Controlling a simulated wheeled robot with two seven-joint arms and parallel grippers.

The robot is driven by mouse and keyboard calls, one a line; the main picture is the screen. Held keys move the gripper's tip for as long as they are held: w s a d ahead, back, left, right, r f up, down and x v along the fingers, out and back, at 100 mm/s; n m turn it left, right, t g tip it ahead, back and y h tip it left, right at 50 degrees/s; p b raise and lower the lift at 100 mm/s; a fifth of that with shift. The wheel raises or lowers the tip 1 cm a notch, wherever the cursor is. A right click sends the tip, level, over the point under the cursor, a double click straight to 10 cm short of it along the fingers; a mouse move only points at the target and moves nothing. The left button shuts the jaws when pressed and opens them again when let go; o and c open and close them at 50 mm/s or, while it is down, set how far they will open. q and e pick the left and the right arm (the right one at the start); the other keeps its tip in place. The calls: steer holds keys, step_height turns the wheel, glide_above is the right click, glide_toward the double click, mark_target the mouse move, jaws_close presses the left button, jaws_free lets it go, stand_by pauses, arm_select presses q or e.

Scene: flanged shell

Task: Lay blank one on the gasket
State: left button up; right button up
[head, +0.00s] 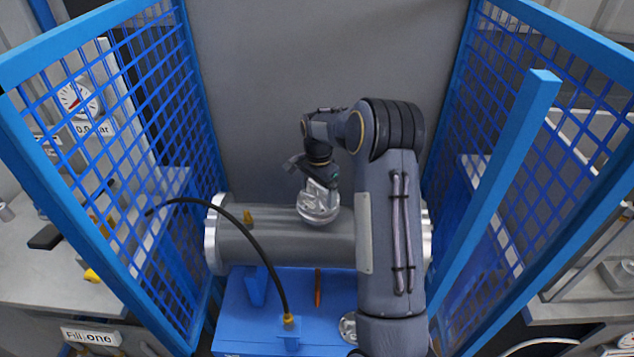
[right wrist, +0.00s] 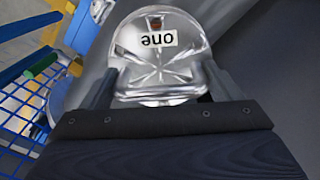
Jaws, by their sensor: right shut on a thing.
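My right gripper (head: 320,184) is shut on blank one (head: 318,207), a shiny metal disc. In the right wrist view blank one (right wrist: 160,68) bears a white label reading "one", upside down, and sits between the two fingers of the gripper (right wrist: 157,88). In the head view the blank appears in front of the upper middle of the grey flanged shell (head: 275,243); whether it touches the shell I cannot tell. I cannot make out the gasket. My left gripper is not in view.
Blue mesh guards (head: 150,130) stand on both sides. A black hose (head: 262,248) arches over the shell to a blue stand (head: 270,325). An orange tool (head: 317,288) and another metal disc (head: 348,327), partly hidden by my right arm, are on the stand.

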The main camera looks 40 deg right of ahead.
mark_target(318, 185)
stand_by(0.3)
steer(key=o, duration=1.7)
step_height(318, 185, up, 11)
steer(key=shift+r+b, duration=0.15)
steer(key=shift+b, duration=0.4)
steer(key=s+a+r+n+t+y, duration=0.1)
steer(key=s+a+r+n+t, duration=0.1)
steer(key=s+a+r+n, duration=0.35)
steer(key=s+a+r+n+t+y, duration=0.1)
steer(key=s+a+r+n, duration=0.15)
steer(key=s+a, duration=0.6)
steer(key=s+a+f+n+t, duration=0.1)
steer(key=s+a+f+n, duration=0.1)
steer(key=s, duration=0.3)
steer(key=s+a+f+n+y, duration=0.1)
steer(key=s+a+f+n, duration=0.1)
steer(key=s+a+n, duration=0.1)
steer(key=s+a+f+n+t, duration=0.1)
steer(key=s+a+f+n, duration=0.1)
steer(key=s+a, duration=0.2)
steer(key=shift+s+a+f+t+y, duration=0.1)
steer(key=shift+s+t+y, duration=0.1)
steer(key=shift+s, duration=0.5)
steer(key=shift+s+a+f+t+y, duration=0.1)
steer(key=shift+s+y, duration=0.1)
steer(key=shift+s, duration=0.45)
